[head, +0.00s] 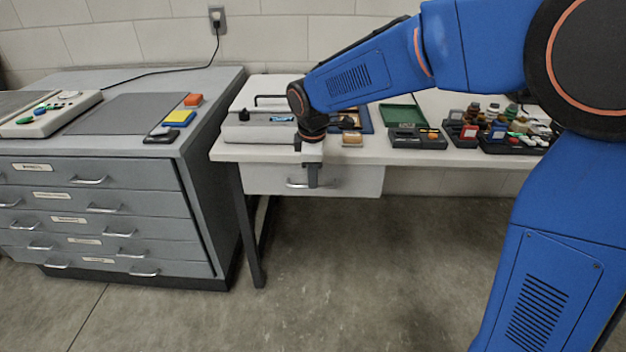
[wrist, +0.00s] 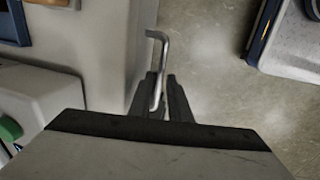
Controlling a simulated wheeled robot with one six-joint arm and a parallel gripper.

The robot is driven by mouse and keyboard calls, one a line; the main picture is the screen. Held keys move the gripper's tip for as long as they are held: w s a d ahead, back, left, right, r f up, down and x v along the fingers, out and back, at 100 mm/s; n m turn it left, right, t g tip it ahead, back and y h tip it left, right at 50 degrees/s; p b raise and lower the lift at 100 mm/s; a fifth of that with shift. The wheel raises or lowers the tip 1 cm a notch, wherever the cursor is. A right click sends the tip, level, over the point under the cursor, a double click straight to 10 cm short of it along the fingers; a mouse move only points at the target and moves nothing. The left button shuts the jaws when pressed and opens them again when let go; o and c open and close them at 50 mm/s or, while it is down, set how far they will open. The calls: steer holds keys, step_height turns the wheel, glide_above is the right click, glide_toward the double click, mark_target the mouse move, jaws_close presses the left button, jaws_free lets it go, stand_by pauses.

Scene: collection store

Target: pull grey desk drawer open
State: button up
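The grey desk drawer (head: 347,181) hangs under the left end of the white desk and looks closed, its front about flush under the top. Its metal bar handle (head: 296,184) is partly hidden by my gripper (head: 313,181), which points down at the drawer front. In the wrist view the handle (wrist: 162,52) passes between the two dark fingertips of my gripper (wrist: 162,85). The fingers sit close on both sides of the bar and look shut on it. The far end of the handle sticks out beyond them.
A grey cabinet (head: 95,188) with several drawers stands left of the desk. The desk top (head: 375,154) carries a light case, a green-lined box (head: 400,114) and trays of small bottles (head: 515,145). The floor (head: 370,270) before the drawer is clear.

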steer(key=shift+w+f, duration=0.15)
steer(key=shift+f, duration=0.6)
jaws_close()
